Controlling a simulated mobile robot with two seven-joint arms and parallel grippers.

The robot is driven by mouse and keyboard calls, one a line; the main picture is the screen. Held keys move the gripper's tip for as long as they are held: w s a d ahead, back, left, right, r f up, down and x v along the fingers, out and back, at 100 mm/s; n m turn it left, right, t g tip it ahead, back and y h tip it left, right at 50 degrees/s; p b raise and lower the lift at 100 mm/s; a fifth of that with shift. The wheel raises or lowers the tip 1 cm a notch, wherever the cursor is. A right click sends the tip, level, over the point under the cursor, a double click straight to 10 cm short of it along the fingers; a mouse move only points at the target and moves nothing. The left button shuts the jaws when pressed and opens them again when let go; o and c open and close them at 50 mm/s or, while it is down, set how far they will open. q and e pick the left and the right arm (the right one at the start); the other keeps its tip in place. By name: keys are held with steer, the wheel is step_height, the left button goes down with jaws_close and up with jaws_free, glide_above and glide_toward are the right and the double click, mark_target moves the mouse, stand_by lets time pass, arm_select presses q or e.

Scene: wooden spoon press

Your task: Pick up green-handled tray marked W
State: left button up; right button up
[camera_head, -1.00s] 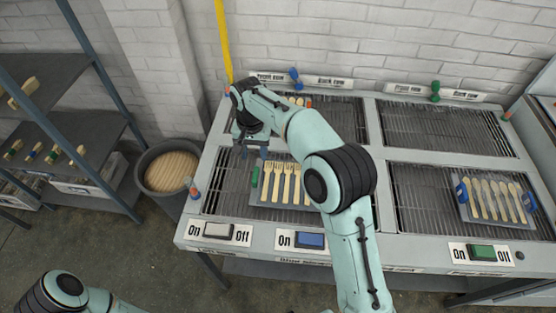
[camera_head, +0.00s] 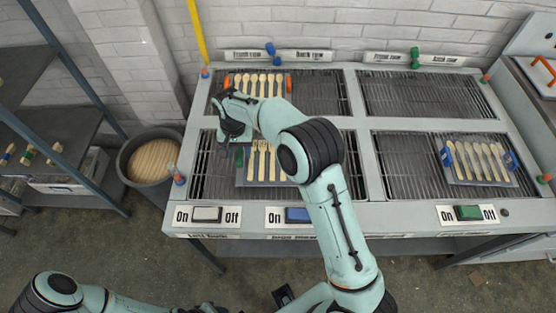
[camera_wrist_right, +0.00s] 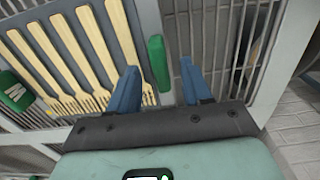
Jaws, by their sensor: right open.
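The green-handled tray (camera_head: 243,178) lies on the near left grill in the head view, holding wooden forks. It is partly hidden by my right arm. In the right wrist view, one green handle (camera_wrist_right: 157,62) stands between the open blue fingers of my right gripper (camera_wrist_right: 158,72), with space on both sides. The other green handle (camera_wrist_right: 14,92) carries a white letter, seen rotated as W or M. In the head view, my right gripper (camera_head: 234,142) is just above the tray's left handle (camera_head: 239,157).
An orange-handled tray of spoons (camera_head: 258,84) lies on the back left grill. A blue-handled tray (camera_head: 480,163) lies on the near right grill. The back right grill (camera_head: 425,96) is bare. A round bin (camera_head: 150,157) stands left of the table.

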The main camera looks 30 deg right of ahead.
step_height(320, 180, down, 2)
steer(key=shift+f, duration=0.1)
jaws_close()
